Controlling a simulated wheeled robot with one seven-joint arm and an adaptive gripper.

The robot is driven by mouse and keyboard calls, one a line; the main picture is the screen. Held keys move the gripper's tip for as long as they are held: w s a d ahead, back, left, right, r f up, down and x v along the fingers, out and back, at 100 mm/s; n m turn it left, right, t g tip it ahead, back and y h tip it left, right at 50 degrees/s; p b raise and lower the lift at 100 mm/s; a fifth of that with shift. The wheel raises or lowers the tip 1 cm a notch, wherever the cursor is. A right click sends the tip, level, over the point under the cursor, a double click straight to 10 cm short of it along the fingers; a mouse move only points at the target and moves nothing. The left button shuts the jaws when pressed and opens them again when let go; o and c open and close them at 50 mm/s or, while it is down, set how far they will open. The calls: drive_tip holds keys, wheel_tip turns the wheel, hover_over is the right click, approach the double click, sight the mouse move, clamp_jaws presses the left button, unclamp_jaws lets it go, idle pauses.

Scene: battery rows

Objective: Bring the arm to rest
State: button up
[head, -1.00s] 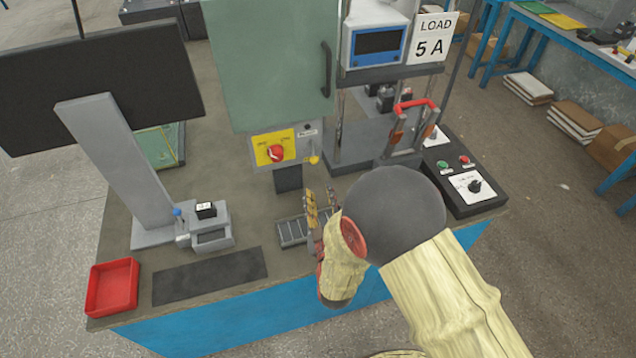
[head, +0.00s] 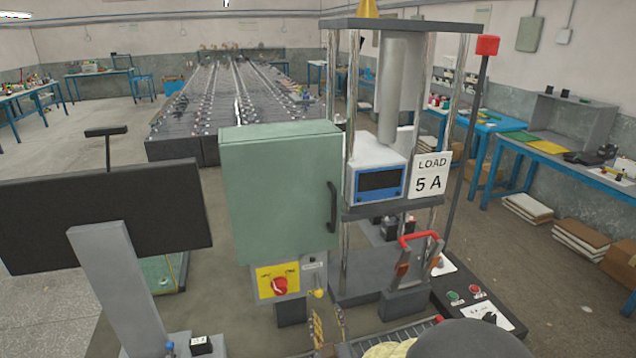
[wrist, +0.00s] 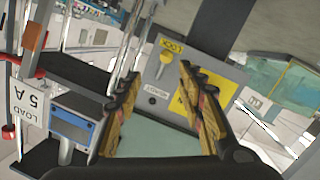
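My gripper (head: 329,328) shows at the bottom edge of the head view, in front of the green cabinet (head: 278,190); most of my arm is below the frame. In the wrist view my gripper (wrist: 158,74) has its two yellow-padded fingers apart with nothing between them. Beyond them is a grey panel with a yellow lock knob (wrist: 194,54) and a yellow switch label. The same panel carries a red rotary switch (head: 280,286) in the head view, and the gripper is apart from it.
The test stand (head: 385,295) with a red-handled clamp (head: 418,239) and a LOAD 5 A sign (head: 430,176) rises at the right. A control box (head: 474,305) is beside it. A monitor (head: 110,225) stands at the left. Battery rows (head: 235,90) fill the floor behind.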

drive_tip(key=s+d+r+m+g, duration=0.2)
drive_tip(key=s+d+r+g, duration=0.1)
drive_tip(key=r, duration=0.3)
drive_tip(key=s+d+r+m+g, duration=0.1)
drive_tip(key=s+d+r+g, duration=0.1)
drive_tip(key=s+d+r, duration=0.3)
drive_tip(key=s+d+r+m+g, duration=0.1)
drive_tip(key=s+d+g, duration=0.1)
drive_tip(key=s, duration=0.5)
drive_tip(key=s+d+r+m+g+h, duration=0.1)
drive_tip(key=s+d+r, duration=0.1)
drive_tip(key=s, duration=0.5)
drive_tip(key=s+d+r+m+g+h, duration=0.1)
drive_tip(key=s+d+r+g, duration=0.1)
drive_tip(key=s+d, duration=0.2)
drive_tip(key=s, duration=0.3)
drive_tip(key=shift+d+r+g, duration=0.2)
drive_tip(key=shift+d+g, duration=0.05)
drive_tip(key=shift+g, duration=0.05)
drive_tip(key=shift+o, duration=0.2)
